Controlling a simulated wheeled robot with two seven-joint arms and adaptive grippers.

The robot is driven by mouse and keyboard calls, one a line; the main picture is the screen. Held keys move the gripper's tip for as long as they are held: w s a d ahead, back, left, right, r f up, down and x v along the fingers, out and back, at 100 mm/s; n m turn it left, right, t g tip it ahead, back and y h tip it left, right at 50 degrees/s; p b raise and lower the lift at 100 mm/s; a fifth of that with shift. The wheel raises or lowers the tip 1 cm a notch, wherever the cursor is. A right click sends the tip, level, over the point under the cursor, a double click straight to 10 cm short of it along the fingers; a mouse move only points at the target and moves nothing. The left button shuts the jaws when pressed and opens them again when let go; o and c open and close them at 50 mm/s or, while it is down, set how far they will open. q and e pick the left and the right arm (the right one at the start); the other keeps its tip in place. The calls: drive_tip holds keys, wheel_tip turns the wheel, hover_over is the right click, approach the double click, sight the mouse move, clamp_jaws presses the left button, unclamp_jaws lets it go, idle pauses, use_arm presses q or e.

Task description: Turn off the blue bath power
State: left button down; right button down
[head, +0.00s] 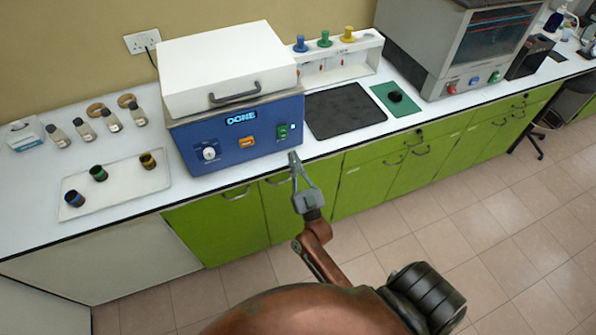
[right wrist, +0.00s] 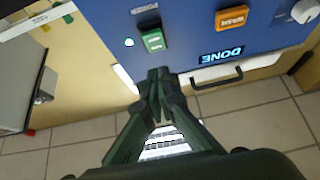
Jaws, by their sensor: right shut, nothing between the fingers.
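The blue bath (head: 222,128) stands on the counter with its white lid (head: 225,75) shut. Its display (head: 241,118) reads DONE and is lit. A green switch (head: 282,131) is on the right of its front, and it also shows in the right wrist view (right wrist: 153,40). An orange button (head: 247,141) and a white knob (head: 209,153) are further left. My right gripper (head: 294,157) is shut and empty, its tips just in front of and below the green switch, which they seem not to touch. It also shows in the right wrist view (right wrist: 158,73). My left gripper is out of view.
A white tray (head: 120,185) with several small coloured-band cups lies left of the bath. A dark mat (head: 345,110) and a rack (head: 340,60) with coloured-topped pieces are to the right. A grey machine (head: 440,45) stands further right. The floor before the green cabinets is clear.

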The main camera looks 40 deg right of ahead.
sight(283, 133)
drive_tip(key=w, duration=0.2)
drive_tip(key=w+d, duration=0.1)
drive_tip(key=w, duration=0.2)
drive_tip(key=shift+w+d+r+b, duration=0.2)
drive_tip(key=shift+w+r+b, duration=0.1)
drive_tip(key=shift+w, duration=0.1)
